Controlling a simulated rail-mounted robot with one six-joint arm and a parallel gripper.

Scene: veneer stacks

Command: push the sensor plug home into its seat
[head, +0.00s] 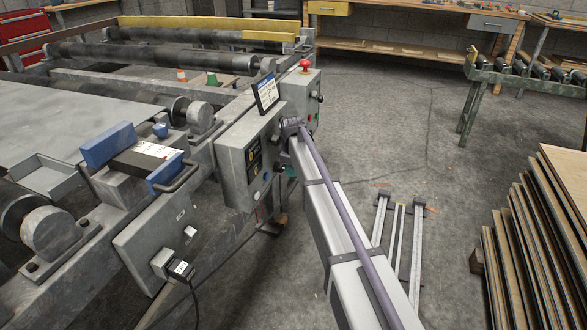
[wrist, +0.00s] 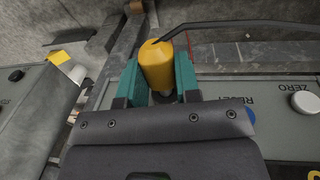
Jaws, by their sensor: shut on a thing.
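In the wrist view, the yellow cylinder (wrist: 157,66), which I take as the sensor plug, sits between the two teal fingers of my gripper (wrist: 159,75), which is shut on it. A dark cable (wrist: 235,23) runs from near its top to the right. Its grey lower end is partly hidden by my gripper body, and I cannot see the seat or whether the plug touches it. In the head view, my arm reaches to the right side of the grey control box (head: 238,165); the plug and most of my gripper are hidden there.
In the wrist view, a panel (wrist: 285,140) marked RESET and ZERO lies close on the right, with a white button (wrist: 305,102). In the head view, a black labelled block (head: 180,268) with a cable sits on the machine's side.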

